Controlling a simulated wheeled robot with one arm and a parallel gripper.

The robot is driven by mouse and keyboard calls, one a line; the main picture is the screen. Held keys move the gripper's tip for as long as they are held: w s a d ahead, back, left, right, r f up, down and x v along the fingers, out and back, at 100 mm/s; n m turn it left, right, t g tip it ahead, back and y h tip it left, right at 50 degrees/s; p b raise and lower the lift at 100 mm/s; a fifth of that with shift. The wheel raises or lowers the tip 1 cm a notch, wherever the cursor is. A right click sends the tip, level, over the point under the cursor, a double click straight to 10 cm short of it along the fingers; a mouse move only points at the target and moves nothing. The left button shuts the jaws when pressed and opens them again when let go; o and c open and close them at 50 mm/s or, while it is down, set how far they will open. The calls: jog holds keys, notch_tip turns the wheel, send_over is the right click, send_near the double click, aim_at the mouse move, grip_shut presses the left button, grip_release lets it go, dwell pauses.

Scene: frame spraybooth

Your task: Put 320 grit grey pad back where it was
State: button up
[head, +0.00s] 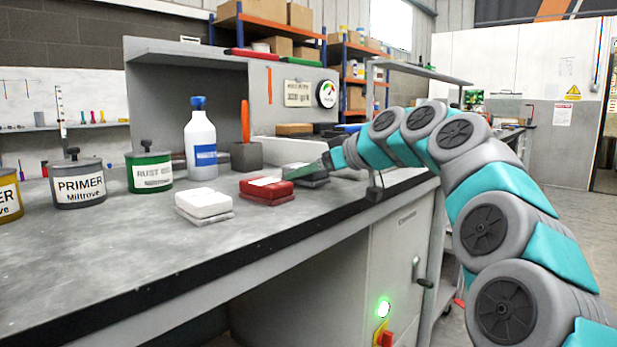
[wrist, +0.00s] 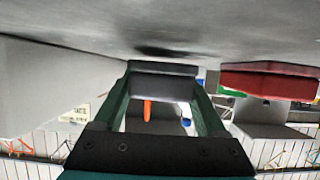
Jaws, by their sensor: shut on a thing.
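The grey pad (head: 308,181) is at the bench top, right of the red pad and partly hidden by my gripper in the head view. My gripper (head: 325,165) is shut on it. In the wrist view, which looks upside down, the grey pad (wrist: 164,86) sits between the two green fingers, close to the bench surface with a dark shadow by it. I cannot tell whether it touches the bench. No grit number is readable on it.
A red pad (head: 267,190) and a white pad (head: 204,203) lie to its left. Behind stand a spray bottle (head: 200,145), a grey holder (head: 246,156) with an orange tool, and paint tins (head: 149,171). The bench's front left (head: 90,245) is clear.

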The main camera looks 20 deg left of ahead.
jog(key=shift+f, duration=0.4)
jog(key=shift+f, duration=0.1)
jog(key=o, duration=1.4)
jog(key=shift+d+r, duration=0.1)
jog(key=shift+r, duration=0.1)
jog(key=v, duration=1.1)
jog(key=shift+s+d, duration=0.15)
jog(key=shift+d, duration=0.15)
